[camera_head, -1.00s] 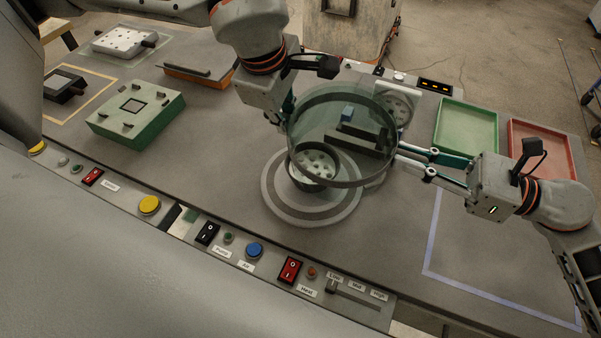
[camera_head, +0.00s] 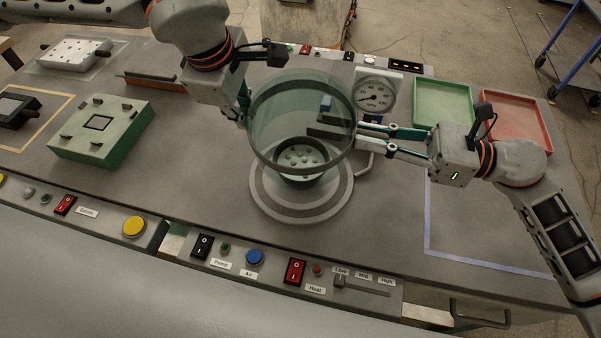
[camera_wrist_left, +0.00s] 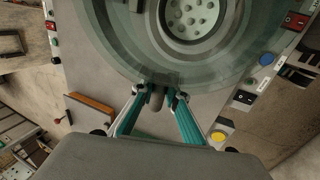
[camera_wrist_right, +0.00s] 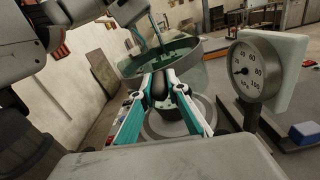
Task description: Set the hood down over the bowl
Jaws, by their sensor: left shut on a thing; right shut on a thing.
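The hood (camera_head: 283,108), a clear greenish drum with a dark rim, is held in the air above the bowl. The bowl (camera_head: 308,180), dark green with pale round lumps inside, stands on a grey ringed round base (camera_head: 268,200). The hood's lower rim overlaps the bowl in the head view; a gap below it seems to remain. My left gripper (camera_head: 246,105) is shut on the hood's left side; its fingers also show in the left wrist view (camera_wrist_left: 158,98). My right gripper (camera_head: 361,137) is shut on the hood's right side, also in the right wrist view (camera_wrist_right: 162,88).
A gauge (camera_head: 373,96) stands close behind the right gripper. Green (camera_head: 443,103) and red (camera_head: 515,122) trays lie at the back right. A green block fixture (camera_head: 103,130) stands left. A control panel (camera_head: 225,258) runs along the front edge. The outlined area at right is clear.

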